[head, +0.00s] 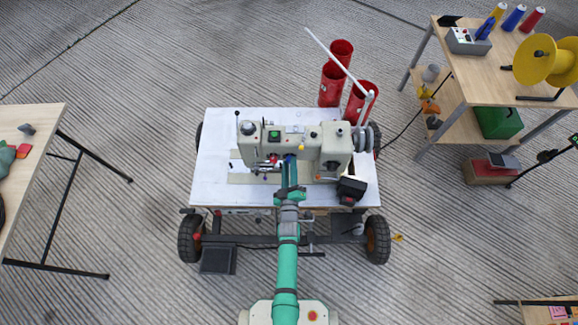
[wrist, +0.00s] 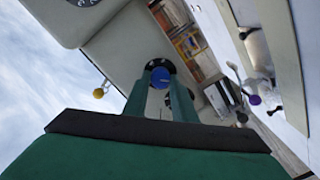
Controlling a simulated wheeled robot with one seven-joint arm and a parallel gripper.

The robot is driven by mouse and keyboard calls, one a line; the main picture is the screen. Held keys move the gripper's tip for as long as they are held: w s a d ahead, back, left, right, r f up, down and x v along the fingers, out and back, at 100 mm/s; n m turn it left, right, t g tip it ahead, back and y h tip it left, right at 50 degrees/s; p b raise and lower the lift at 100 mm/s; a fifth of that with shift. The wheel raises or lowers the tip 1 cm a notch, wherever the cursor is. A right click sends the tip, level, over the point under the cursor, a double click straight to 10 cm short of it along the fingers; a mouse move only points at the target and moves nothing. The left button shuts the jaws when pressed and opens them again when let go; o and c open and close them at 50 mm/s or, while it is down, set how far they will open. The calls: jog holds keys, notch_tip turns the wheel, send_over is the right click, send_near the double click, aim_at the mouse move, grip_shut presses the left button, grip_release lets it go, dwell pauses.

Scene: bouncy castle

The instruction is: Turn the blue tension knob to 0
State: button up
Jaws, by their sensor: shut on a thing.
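The blue tension knob (wrist: 160,76) shows in the wrist view between the two green fingertips of my gripper (head: 290,161). The fingers are shut on it, one on each side. Behind the knob is a black dial (wrist: 161,64) with pale marks, partly covered by the fingers. The marks are too small to read, and I cannot tell which number the knob points to. The knob sits on the pale sewing machine (head: 333,145), which stands on a white-topped wheeled cart (head: 217,140). In the head view my arm reaches the machine's front from below.
Red cylinders (head: 341,51) stand behind the cart, with a white rod leaning over them. A wooden table (head: 32,125) is at left and a workbench (head: 455,82) at right. In the wrist view, a yellow ball (wrist: 98,93) and a purple-tipped part (wrist: 254,100) flank the fingers.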

jog(key=o, duration=1)
jog(key=shift+o, duration=0.2)
jog(key=s, duration=1)
jog(key=shift+s, duration=0.25)
jog(key=s+r+m+g, duration=0.1)
jog(key=s+r+m, duration=0.3)
jog(key=s, duration=0.5)
jog(key=s+r+m, duration=0.1)
jog(key=s+r, duration=0.5)
jog(key=s, duration=0.3)
jog(key=s+r+m, duration=0.2)
jog(key=s+r, duration=0.2)
jog(key=r, duration=0.3)
jog(key=s+r+m+g, duration=0.1)
jog(key=s+r+m, duration=0.1)
jog(key=s+r, duration=0.3)
notch_tip(320, 180, up, 3)
jog(key=shift+r+g, duration=0.2)
jog(key=shift+g, duration=0.1)
